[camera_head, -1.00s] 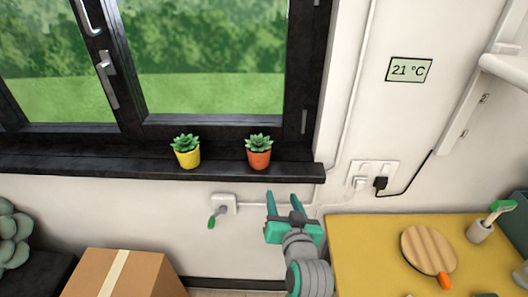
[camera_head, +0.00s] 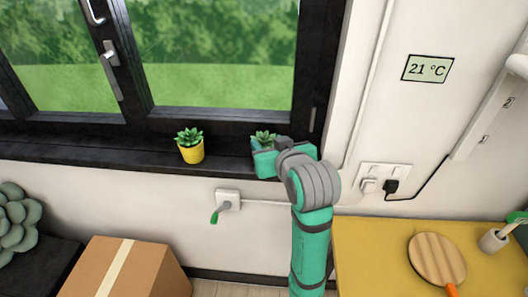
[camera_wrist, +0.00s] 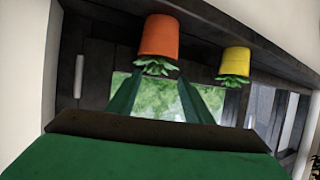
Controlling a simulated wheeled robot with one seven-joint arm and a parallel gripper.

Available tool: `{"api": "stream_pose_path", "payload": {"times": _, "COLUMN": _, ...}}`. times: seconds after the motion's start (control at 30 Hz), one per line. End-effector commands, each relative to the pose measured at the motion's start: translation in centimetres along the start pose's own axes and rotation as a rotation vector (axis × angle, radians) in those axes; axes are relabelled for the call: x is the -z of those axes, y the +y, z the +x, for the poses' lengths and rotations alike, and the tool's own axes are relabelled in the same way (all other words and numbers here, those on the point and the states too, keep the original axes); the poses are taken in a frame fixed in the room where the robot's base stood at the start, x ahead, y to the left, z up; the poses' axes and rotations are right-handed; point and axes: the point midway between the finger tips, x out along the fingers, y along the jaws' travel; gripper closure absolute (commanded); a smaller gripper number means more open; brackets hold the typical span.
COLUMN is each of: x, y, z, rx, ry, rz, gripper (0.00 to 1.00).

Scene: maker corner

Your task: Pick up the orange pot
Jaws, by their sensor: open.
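The orange pot with its green succulent stands on the dark window sill. In the head view my gripper (camera_head: 266,162) hides the pot itself, and only the succulent's leaves (camera_head: 264,136) show above it. In the wrist view, which is upside down, the orange pot (camera_wrist: 158,38) shows whole. My gripper's two green fingers (camera_wrist: 161,76) are open and empty, pointing towards the pot and its plant. How much space is left between fingertips and pot is hard to tell.
A yellow pot (camera_head: 191,152) with a succulent stands left of it on the sill (camera_head: 90,150); it also shows in the wrist view (camera_wrist: 235,61). The window is behind.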

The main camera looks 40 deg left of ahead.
Motion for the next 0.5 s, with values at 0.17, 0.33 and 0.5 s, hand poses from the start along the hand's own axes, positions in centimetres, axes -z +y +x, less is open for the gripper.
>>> {"api": "stream_pose_path", "payload": {"times": 0.17, "x": 0.0, "y": 0.0, "z": 1.5, "rx": -0.001, "ry": 0.001, "rz": 0.001, "gripper": 0.54}}
{"api": "stream_pose_path", "payload": {"times": 0.33, "x": 0.0, "y": 0.2, "z": 2.9, "rx": 0.002, "ry": -0.001, "rz": 0.000, "gripper": 0.54}}
{"api": "stream_pose_path", "payload": {"times": 0.5, "x": 0.0, "y": 0.6, "z": 5.3, "rx": 0.002, "ry": -0.002, "rz": 0.000, "gripper": 0.54}}
